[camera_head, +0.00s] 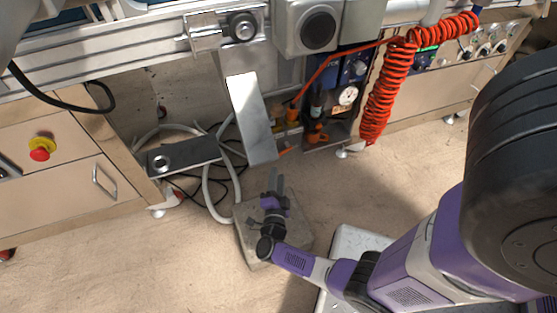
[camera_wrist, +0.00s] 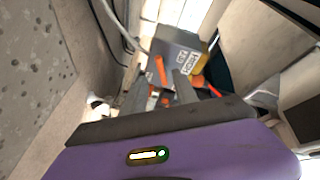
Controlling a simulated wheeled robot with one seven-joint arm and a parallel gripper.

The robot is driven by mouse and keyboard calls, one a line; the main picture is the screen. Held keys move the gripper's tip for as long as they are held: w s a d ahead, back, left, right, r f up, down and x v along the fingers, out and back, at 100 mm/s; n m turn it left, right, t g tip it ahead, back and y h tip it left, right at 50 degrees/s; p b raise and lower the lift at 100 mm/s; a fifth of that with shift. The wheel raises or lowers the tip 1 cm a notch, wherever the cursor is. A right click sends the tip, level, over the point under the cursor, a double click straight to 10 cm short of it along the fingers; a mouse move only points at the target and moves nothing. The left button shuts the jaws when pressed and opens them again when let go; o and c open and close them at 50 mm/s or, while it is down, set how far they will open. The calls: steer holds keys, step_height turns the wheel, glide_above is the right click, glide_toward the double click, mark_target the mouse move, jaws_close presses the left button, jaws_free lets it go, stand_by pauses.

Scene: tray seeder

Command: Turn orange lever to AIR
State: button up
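The orange lever (camera_wrist: 160,71) shows in the wrist view as a narrow bright orange bar in front of a grey box with a white label (camera_wrist: 188,63), whose letters I cannot read surely. In the head view a small orange bar (camera_head: 286,151) shows at the lower right edge of the hanging metal plate; it looks like the same lever. My gripper (camera_wrist: 159,84) is open, its two grey fingers apart, with the lever seen between and beyond the tips. In the head view my gripper (camera_head: 276,181) is below the lever, pointing up. No contact can be made out.
The hanging metal plate (camera_head: 251,120) is just above and left of my gripper. A stone block (camera_head: 250,246) lies on the floor under it. Loose hoses and cables (camera_head: 210,190) are at left. A red coiled hose (camera_head: 384,90) hangs at right.

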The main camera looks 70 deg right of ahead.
steer(key=b+x, duration=0.3)
steer(key=x, duration=0.4)
steer(key=shift+d, duration=0.35)
steer(key=shift+w, duration=0.15)
jaws_close()
